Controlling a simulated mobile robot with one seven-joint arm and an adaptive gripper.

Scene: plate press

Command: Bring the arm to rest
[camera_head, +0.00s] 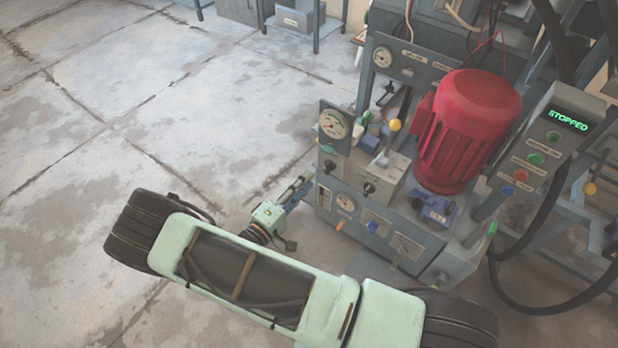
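My arm, mint green with black joints, stretches across the bottom of the head view, with its large link in the foreground. My gripper (300,187) is small in the picture, beyond that link and above the concrete floor. It points up and right toward the left side of the press's control unit. I see no object in it, but its fingers are too small and end-on to tell whether they are open or shut. Whether it touches the unit's side cannot be told.
The press unit carries a red motor (470,125), a round gauge (334,124), a yellow-knobbed lever (395,125) and several switches. A control box (545,140) at right has a display reading "STOPPED". Black hoses hang at right. The floor (130,100) at left is clear.

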